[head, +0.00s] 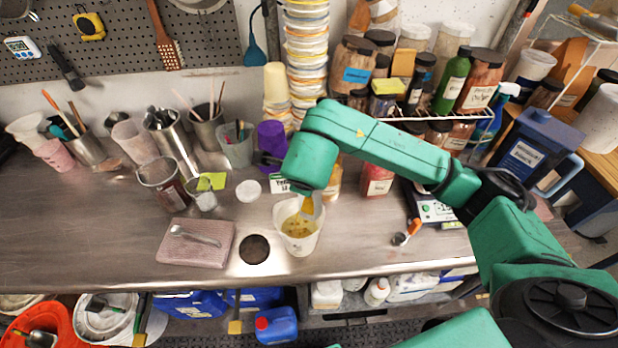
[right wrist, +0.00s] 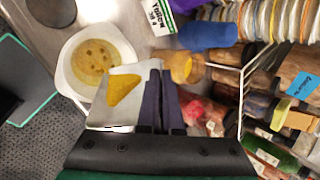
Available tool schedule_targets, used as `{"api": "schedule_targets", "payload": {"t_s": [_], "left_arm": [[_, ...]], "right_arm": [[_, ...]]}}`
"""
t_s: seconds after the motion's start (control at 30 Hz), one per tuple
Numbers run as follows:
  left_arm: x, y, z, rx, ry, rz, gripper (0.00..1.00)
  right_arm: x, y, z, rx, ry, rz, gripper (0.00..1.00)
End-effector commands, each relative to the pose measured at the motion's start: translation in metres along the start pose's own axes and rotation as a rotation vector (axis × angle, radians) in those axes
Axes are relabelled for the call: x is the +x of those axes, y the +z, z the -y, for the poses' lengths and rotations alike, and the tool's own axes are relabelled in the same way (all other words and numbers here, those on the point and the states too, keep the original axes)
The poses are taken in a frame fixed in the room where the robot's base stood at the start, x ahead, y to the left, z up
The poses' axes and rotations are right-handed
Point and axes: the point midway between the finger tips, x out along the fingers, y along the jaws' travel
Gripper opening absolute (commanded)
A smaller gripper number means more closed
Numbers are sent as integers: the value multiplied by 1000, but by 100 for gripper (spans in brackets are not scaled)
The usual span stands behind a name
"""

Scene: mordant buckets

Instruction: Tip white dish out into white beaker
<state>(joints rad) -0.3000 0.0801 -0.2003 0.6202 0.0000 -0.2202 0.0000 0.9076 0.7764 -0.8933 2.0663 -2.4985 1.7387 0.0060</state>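The white beaker (head: 298,243) stands upright near the table's front edge, with pale yellow contents and darker yellow spots inside. It also shows in the right wrist view (right wrist: 68,74). My right gripper (right wrist: 158,78) is shut on the edge of the white dish (right wrist: 118,116), which also shows in the head view (head: 317,207). The dish is tilted and overlaps the beaker's mouth in both views; I cannot tell whether they touch. A patch of yellow powder (right wrist: 124,88) lies on the dish. My left gripper is out of view.
A white lid (head: 248,190) and a purple cup (head: 272,138) stand behind. A scale (head: 432,207) and a measuring spoon (head: 406,233) are to the right.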

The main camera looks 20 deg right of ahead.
Motion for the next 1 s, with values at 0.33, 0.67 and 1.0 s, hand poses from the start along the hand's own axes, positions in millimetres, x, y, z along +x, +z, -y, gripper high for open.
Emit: {"api": "schedule_targets", "payload": {"t_s": [0.33,0.67,1.0], "left_arm": [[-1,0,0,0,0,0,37],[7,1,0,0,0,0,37],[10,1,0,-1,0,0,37]], "right_arm": [[0,0,0,1,1,1,0],[1,4,-4,-30,-29,-29,0],[-1,7,-5,-67,-64,-79,0]]}}
